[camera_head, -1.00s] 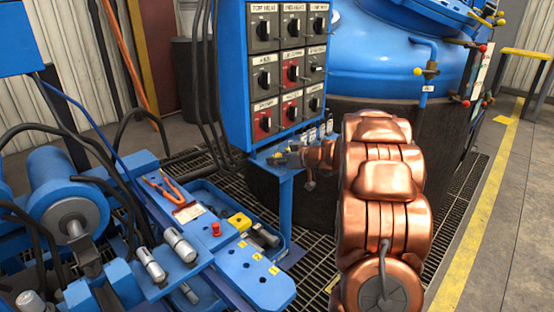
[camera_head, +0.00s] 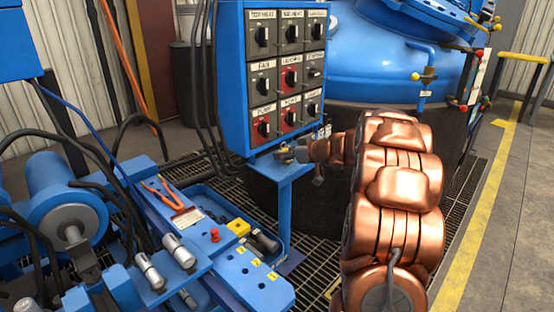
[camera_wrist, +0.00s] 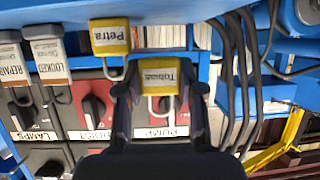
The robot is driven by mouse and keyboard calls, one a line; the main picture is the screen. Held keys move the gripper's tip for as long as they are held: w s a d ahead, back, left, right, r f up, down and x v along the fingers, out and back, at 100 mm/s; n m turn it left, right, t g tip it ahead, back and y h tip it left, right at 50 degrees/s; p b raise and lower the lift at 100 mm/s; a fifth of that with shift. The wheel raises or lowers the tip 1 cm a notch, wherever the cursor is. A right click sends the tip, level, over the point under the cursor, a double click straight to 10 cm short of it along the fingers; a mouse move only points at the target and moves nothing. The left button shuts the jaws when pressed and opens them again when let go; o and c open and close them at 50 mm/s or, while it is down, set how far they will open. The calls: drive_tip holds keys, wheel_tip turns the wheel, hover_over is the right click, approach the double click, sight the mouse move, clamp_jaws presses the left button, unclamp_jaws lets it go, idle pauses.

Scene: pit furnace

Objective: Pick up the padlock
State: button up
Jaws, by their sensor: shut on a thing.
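A yellow padlock (camera_wrist: 158,76) with a dark name on its body and a pale shackle is between the two fingers of my gripper (camera_wrist: 158,90) in the wrist view. The fingers press on its sides. A second yellow padlock (camera_wrist: 109,37), marked Petra, is just left of it, apart from the fingers. In the head view my gripper (camera_head: 290,153) is at the small blue shelf under the switch panel, at the end of my copper arm. The held padlock is too small to make out clearly there.
The switch panel (camera_head: 287,75) stands directly above the shelf. Black cables (camera_wrist: 240,80) run close on the right in the wrist view. A blue tray (camera_head: 210,200) and a blue furnace (camera_head: 380,55) flank the shelf.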

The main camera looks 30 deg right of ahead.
drive_tip(key=s+d+r, duration=0.1)
drive_tip(key=s+d, duration=0.5)
drive_tip(key=d, duration=0.5)
drive_tip(key=shift+s+d+r+p, duration=0.15)
drive_tip(key=shift+s+d+p, duration=0.15)
drive_tip(key=shift+s+d, duration=0.1)
drive_tip(key=shift+a, duration=0.1)
